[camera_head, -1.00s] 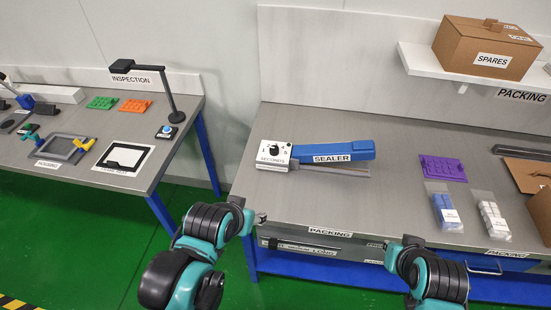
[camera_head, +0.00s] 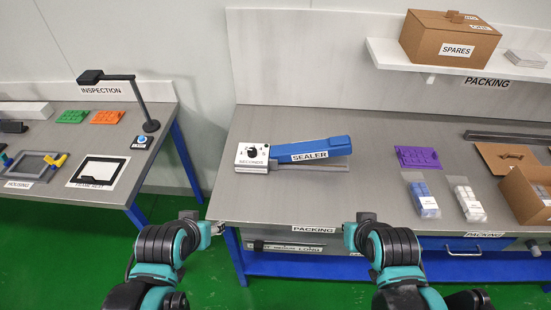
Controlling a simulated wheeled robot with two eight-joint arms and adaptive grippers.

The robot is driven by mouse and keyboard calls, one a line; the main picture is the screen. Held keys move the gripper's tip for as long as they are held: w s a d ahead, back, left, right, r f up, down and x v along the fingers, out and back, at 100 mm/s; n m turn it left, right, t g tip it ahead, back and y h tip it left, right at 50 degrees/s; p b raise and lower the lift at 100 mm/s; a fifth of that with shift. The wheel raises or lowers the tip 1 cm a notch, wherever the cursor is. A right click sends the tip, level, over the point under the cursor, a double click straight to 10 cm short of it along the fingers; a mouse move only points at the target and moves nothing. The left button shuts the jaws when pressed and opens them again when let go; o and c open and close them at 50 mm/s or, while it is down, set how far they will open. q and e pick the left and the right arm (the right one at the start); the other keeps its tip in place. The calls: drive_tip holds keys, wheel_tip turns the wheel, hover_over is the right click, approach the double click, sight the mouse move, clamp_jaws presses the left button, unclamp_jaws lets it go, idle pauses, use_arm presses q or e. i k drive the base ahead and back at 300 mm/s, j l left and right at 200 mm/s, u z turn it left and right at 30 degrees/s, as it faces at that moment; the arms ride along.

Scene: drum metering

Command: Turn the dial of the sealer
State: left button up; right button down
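The sealer (camera_head: 308,150) lies on the packing table, with a long blue arm, a grey base and a white dial box at its left end. The black dial (camera_head: 252,151) sits on the white box, above a SECONDS label; its exact setting is too small to read. My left gripper (camera_head: 219,228) is by the table's front left edge, below and left of the dial and apart from it. My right gripper (camera_head: 348,230) is by the front edge, below and right of the sealer, touching nothing visible. The fingers of both grippers are too small to judge.
The packing table (camera_head: 290,200) is clear in front of the sealer. To the right lie a purple tray (camera_head: 418,158), bagged parts (camera_head: 422,198) and an open carton (camera_head: 525,195). A SPARES box (camera_head: 450,38) stands on the shelf. The inspection table (camera_head: 105,185) is at left, across a gap.

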sight(253, 152)
drive_tip(key=l+z, duration=0.1)
drive_tip(key=l, duration=0.4)
drive_tip(key=i+l+z, duration=0.15)
drive_tip(key=l, duration=0.4)
drive_tip(key=l+z, duration=0.1)
drive_tip(key=l, duration=0.4)
drive_tip(key=i+l+z, duration=0.15)
drive_tip(key=l, duration=0.35)
drive_tip(key=l+z, duration=0.1)
drive_tip(key=l, duration=0.4)
drive_tip(key=i, duration=0.05)
